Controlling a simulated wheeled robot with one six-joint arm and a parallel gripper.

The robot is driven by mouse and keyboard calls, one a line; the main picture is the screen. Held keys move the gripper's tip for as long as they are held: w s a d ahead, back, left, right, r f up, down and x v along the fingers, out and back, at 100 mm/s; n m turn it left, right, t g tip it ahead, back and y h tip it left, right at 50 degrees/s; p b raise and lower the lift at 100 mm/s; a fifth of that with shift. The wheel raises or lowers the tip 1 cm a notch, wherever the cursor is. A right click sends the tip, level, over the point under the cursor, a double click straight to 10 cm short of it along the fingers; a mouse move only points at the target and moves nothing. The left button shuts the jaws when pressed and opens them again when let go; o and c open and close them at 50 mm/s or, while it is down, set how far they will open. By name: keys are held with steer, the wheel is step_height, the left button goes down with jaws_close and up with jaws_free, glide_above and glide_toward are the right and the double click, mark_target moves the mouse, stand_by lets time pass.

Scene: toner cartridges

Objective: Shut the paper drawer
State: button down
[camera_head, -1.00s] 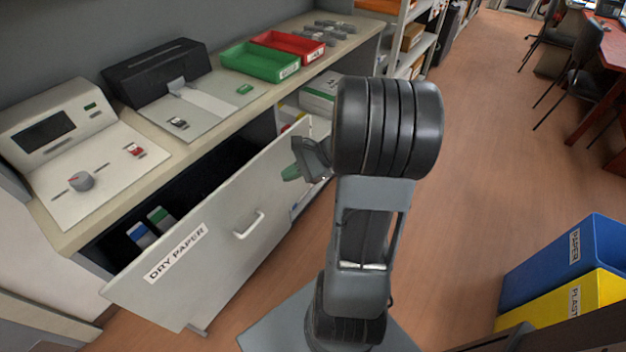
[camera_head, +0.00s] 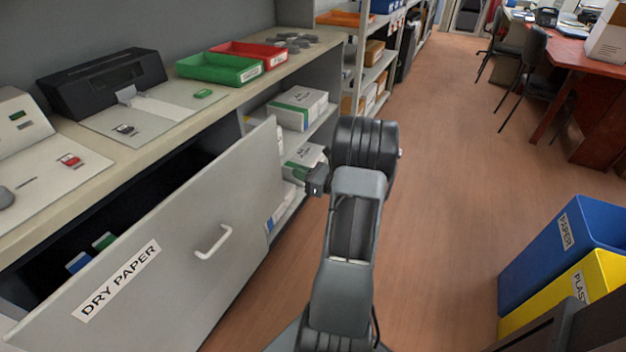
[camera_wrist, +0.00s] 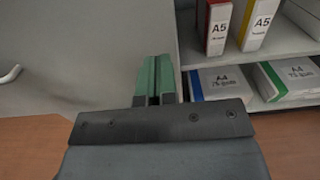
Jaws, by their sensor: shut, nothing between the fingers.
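The paper drawer (camera_head: 185,235), with a grey front, a white handle (camera_head: 213,242) and a DRY PAPER label (camera_head: 117,281), stands pulled out from under the counter. Blue and green packs (camera_head: 78,262) show inside it. In the wrist view the drawer front (camera_wrist: 90,60) fills the left side, with its handle at the far left edge. My gripper (camera_wrist: 154,75) has green fingers that are shut and empty, pointing near the drawer front's right edge. Whether they touch it I cannot tell. In the head view my gripper (camera_head: 318,180) is to the right of the drawer, its fingertips mostly hidden.
Open shelves with paper boxes (camera_head: 298,108) stand beyond the drawer. The counter (camera_head: 190,122) holds green and red trays (camera_head: 220,68) and a black printer (camera_head: 103,82). Blue and yellow bins (camera_head: 563,255) stand at right. The floor (camera_head: 450,170) between is clear.

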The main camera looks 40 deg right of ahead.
mark_target(277, 165)
steer(key=shift+b+x, duration=0.5)
steer(key=shift+x, duration=2.4)
